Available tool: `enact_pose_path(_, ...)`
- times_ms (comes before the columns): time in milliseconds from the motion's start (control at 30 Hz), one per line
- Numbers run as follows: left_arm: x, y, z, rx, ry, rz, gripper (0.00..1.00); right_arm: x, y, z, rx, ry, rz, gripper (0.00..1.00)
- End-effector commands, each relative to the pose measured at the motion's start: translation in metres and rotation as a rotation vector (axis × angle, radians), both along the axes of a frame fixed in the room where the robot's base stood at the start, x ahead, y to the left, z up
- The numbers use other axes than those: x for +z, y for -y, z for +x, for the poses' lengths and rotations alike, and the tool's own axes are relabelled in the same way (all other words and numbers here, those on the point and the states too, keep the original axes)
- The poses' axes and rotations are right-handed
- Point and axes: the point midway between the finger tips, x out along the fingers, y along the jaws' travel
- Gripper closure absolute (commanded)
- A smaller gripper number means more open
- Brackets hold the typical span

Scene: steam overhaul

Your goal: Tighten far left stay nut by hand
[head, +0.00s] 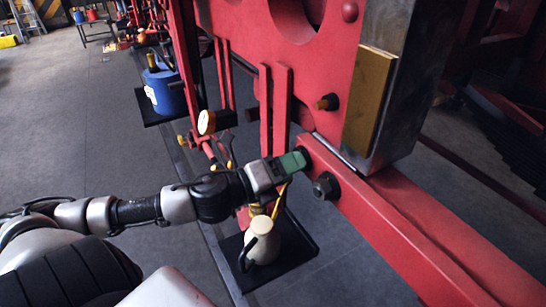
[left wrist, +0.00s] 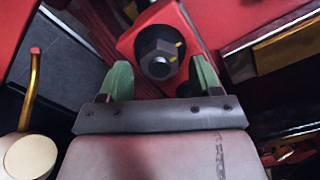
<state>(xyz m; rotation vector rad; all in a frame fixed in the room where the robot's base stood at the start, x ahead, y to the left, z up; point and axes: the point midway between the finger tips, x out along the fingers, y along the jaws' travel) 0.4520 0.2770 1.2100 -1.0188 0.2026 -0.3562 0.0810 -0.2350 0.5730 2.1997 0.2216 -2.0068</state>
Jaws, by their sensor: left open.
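A dark hex nut with yellow marks (left wrist: 160,58) sits on a red stay end in the left wrist view. My left gripper (left wrist: 162,76) is open, its two green fingers to either side of the nut and apart from it as far as I can tell. In the head view my left gripper (head: 296,160) reaches the red frame beam and mostly hides the nut there. A second dark nut (head: 325,186) shows on the beam, nearer and to the right of the gripper. My right gripper is in neither view.
Below my left gripper a cream oil can (head: 262,240) stands on a black tray (head: 300,254). A blue container (head: 160,88) stands on another tray further back. Red frame bars (head: 266,110) rise just behind the gripper. Open grey floor (head: 90,130) lies to the left.

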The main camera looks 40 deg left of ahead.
Motion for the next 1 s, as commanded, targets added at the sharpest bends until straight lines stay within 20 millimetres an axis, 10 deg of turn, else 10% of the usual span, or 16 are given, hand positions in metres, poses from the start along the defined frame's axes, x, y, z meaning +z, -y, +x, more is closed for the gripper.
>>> enact_pose_path(1000,-0.002,-0.037,-0.089,0.002,-0.003,-0.003,0.36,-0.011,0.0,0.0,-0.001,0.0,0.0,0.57)
